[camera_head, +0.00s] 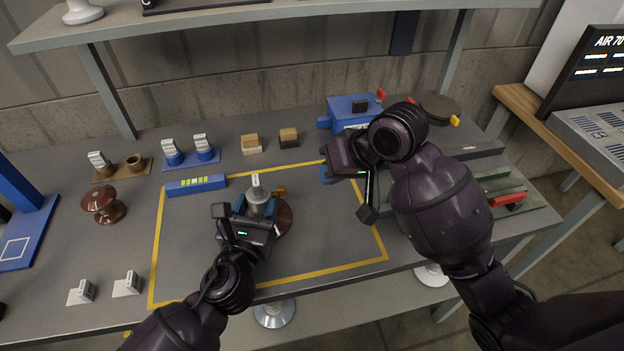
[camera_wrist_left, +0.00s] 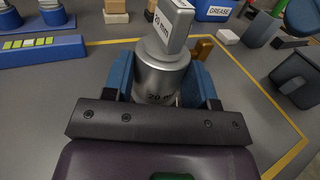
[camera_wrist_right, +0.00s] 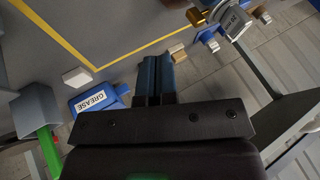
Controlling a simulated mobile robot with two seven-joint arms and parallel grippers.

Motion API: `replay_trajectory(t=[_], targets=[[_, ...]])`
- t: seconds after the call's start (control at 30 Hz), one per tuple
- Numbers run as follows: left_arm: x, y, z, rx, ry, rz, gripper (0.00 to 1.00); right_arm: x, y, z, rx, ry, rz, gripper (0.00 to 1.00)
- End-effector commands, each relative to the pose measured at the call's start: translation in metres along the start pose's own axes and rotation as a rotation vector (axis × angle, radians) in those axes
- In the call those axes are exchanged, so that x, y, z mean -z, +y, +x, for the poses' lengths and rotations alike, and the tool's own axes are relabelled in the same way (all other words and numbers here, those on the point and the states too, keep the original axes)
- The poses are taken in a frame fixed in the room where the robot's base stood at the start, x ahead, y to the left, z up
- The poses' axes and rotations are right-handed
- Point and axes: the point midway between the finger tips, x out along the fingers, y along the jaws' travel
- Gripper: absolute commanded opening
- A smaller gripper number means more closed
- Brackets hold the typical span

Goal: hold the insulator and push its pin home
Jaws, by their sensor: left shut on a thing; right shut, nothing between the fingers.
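The insulator has a grey metal cap (camera_head: 261,203) marked 20 mm over a brown disc (camera_head: 283,217); it stands inside the yellow outline on the bench. My left gripper (camera_head: 258,207) is shut around the cap, which also shows between its blue fingers in the left wrist view (camera_wrist_left: 160,78). A brass pin (camera_head: 279,190) sticks out of the cap's right side; it also shows in the left wrist view (camera_wrist_left: 202,50) and the right wrist view (camera_wrist_right: 197,17). A 20 mm tag block (camera_wrist_left: 172,22) stands on top. My right gripper (camera_head: 327,174) is shut and empty, right of the pin and apart from it.
A blue grease box (camera_head: 352,108) stands behind my right gripper. A blue level-like bar (camera_head: 196,185) lies left of the insulator, and another brown insulator (camera_head: 103,205) stands further left. Small blocks (camera_head: 289,138) stand behind. The front of the outlined area is clear.

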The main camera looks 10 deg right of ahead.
Motion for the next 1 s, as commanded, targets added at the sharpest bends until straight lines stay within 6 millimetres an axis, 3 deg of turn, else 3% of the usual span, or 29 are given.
replay_trajectory(t=[0.1,0.3,0.8,0.83,1.0], targets=[[-0.002,0.0,0.0,0.0,-0.004,0.0,0.24,0.001,0.0,-0.021,-0.001,0.003,-0.002,0.0],[-0.002,0.001,0.001,-0.001,-0.004,0.0,0.24,0.001,0.0,-0.042,0.0,0.002,0.0,0.0],[-0.002,0.001,0.001,-0.002,-0.004,0.001,0.24,0.0,0.0,-0.047,0.0,0.0,0.001,0.0],[-0.002,0.001,0.001,-0.002,-0.004,0.001,0.55,0.0,0.0,-0.047,0.0,0.0,0.0,0.0],[-0.001,0.001,0.0,-0.001,-0.002,0.001,0.81,0.0,0.0,-0.047,0.0,0.0,0.001,0.0]])
